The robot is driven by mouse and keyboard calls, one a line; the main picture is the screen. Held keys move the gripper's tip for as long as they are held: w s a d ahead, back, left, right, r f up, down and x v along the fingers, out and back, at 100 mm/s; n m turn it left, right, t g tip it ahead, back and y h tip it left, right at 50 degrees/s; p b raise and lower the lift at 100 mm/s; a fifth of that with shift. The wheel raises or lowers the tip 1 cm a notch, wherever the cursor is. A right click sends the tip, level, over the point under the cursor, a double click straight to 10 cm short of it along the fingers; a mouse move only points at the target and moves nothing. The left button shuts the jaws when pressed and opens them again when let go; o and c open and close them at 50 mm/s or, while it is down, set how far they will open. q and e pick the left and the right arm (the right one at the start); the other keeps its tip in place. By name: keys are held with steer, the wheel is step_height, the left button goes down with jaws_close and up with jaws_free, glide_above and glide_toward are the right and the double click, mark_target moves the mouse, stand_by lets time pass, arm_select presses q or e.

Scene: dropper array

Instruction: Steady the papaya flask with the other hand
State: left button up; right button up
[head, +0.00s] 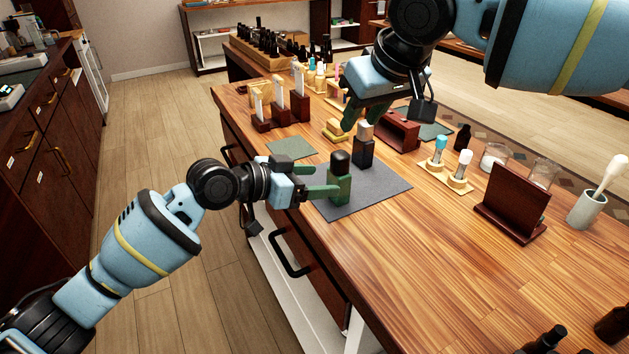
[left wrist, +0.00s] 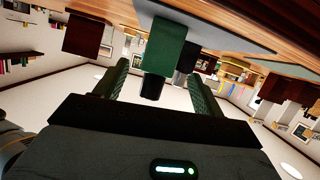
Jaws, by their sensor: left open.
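A green flask (head: 340,187) with a black cap stands upright on the dark grey mat (head: 388,188). A dark flask (head: 363,152) with a peach-coloured block-like top stands just behind it. I cannot tell which one is called papaya. My left gripper (head: 325,191) is open, low at the green flask's left side. In the left wrist view, which is upside down, the green flask (left wrist: 165,46) lies between the lines of the two fingers, with gaps either side. The dark flask (left wrist: 187,60) is partly hidden behind it. My right gripper (head: 354,113) hangs just above the dark flask; its jaw opening is unclear.
A wooden holder with two droppers (head: 447,172) and a dark red stand (head: 513,203) are to the right. A red rack with vials (head: 282,107) stands behind left. A small green mat (head: 291,148) lies clear.

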mark_target(345, 184)
arm_select(q)
steer(key=shift+w+d+f+m+g+y, duration=0.1)
steer(key=shift+f+m+g+y, duration=0.2)
steer(key=shift+m, duration=0.2)
steer(key=shift+x, duration=3.85)
steer(key=c, duration=1.2)
steer(key=o, duration=0.4)
steer(key=c, duration=0.4)
steer(key=shift+o, duration=0.2)
steer(key=shift+f, duration=0.15)
